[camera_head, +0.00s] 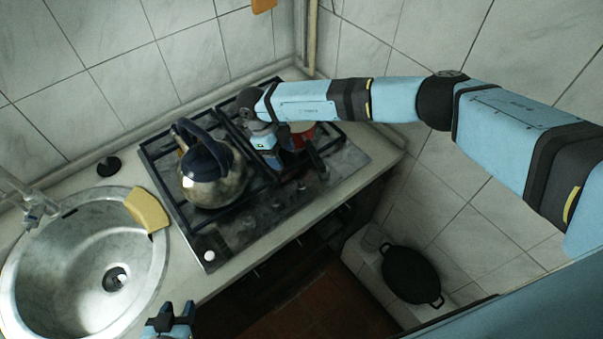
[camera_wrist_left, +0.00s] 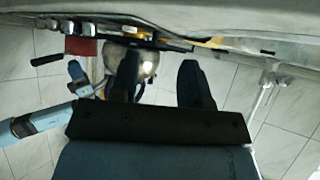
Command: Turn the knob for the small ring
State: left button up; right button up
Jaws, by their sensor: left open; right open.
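The stove (camera_head: 228,238) has a row of knobs (camera_head: 277,208) along its front edge; the knobs also show at the top of the left wrist view (camera_wrist_left: 82,28). Which knob serves the small ring I cannot tell. My left gripper (camera_head: 170,318) is open and empty at the bottom of the head view, in front of the counter and apart from the knobs. In the left wrist view its two fingers (camera_wrist_left: 160,68) are spread. My right gripper (camera_head: 282,158) is open over the right part of the stove, beside a red pot (camera_head: 302,130) partly hidden by my arm.
A shiny kettle (camera_head: 212,172) stands on the stove's left burners. A dark handle (camera_head: 316,158) sticks out toward the front near my right gripper. Left are a yellow sponge (camera_head: 147,209) and a round sink (camera_head: 85,265). A black pot (camera_head: 410,274) stands low at the right.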

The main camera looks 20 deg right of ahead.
aim_at(299, 184)
jog(key=b+x, duration=0.2)
jog(key=x, duration=0.9)
jog(key=shift+s+f, duration=0.15)
jog(key=shift+s, duration=0.05)
jog(key=shift+s+d+f+b, duration=0.2)
jog(key=shift+d+f+b, duration=0.05)
jog(key=shift+f+b, duration=0.25)
pick_arm(q)
jog(key=shift+w+d+f, duration=0.1)
jog(key=shift+d+f, duration=0.05)
jog(key=shift+f, duration=0.7)
pick_arm(e)
jog(key=shift+f, duration=0.2)
